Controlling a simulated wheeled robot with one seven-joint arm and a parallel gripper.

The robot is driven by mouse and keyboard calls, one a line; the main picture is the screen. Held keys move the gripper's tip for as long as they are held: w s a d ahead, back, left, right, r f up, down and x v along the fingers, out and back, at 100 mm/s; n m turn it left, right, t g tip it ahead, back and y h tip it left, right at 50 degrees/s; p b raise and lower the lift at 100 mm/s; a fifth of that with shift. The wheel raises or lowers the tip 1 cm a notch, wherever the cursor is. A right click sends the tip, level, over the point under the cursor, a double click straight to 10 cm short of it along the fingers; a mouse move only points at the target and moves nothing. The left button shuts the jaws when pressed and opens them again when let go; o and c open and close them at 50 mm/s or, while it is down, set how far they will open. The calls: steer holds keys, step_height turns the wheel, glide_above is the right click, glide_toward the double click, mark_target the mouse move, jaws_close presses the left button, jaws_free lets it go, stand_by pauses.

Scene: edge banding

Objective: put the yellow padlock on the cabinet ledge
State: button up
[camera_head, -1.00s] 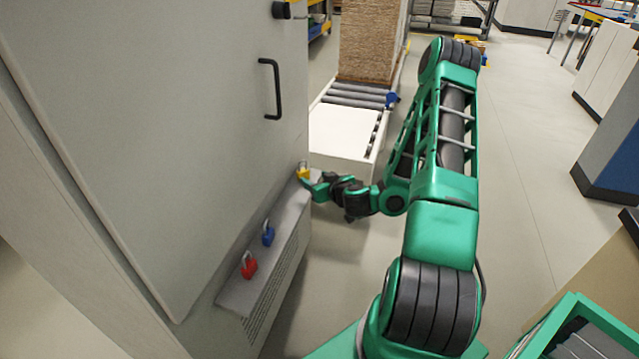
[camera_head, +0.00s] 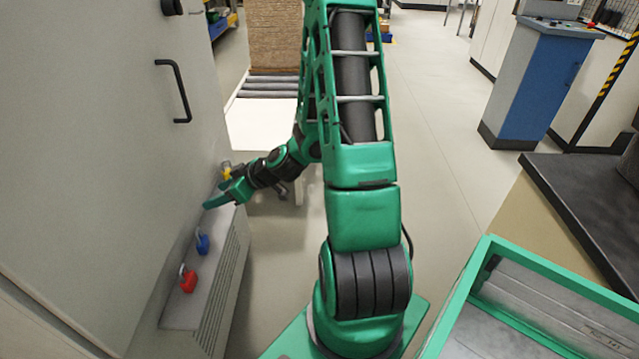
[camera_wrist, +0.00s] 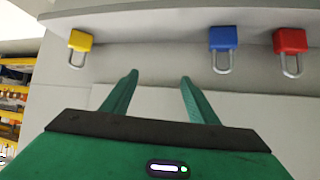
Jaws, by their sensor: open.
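The yellow padlock (camera_head: 226,172) is at the far end of the cabinet ledge (camera_head: 184,312), partly behind my gripper in the head view. In the wrist view the yellow padlock (camera_wrist: 80,40) rests on the ledge (camera_wrist: 150,27), shackle pointing down in the picture. My gripper (camera_head: 217,194) is over the ledge near it. In the wrist view my gripper (camera_wrist: 158,78) is open and empty, with its fingers between the yellow and blue padlocks and apart from both.
A blue padlock (camera_head: 203,244) and a red padlock (camera_head: 188,281) stand on the same ledge, nearer to me. The cabinet door (camera_head: 90,130) rises beside them. A green-rimmed container (camera_head: 455,292) is at the lower right.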

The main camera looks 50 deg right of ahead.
steer(key=s+d+r+m+g+h, duration=0.1)
steer(key=s+r, duration=0.4)
steer(key=s, duration=0.5)
steer(key=s+d+r+m+g+h, duration=0.1)
steer(key=s+d+r+m+g, duration=0.2)
steer(key=s, duration=0.8)
steer(key=s+d+r+m+g+h, duration=0.2)
steer(key=s+r+m+g, duration=0.3)
steer(key=s+r+m, duration=0.2)
steer(key=s+r, duration=0.2)
steer(key=s, duration=0.2)
steer(key=shift+d+g, duration=0.2)
steer(key=shift+g, duration=0.2)
steer(key=shift+c, duration=0.6)
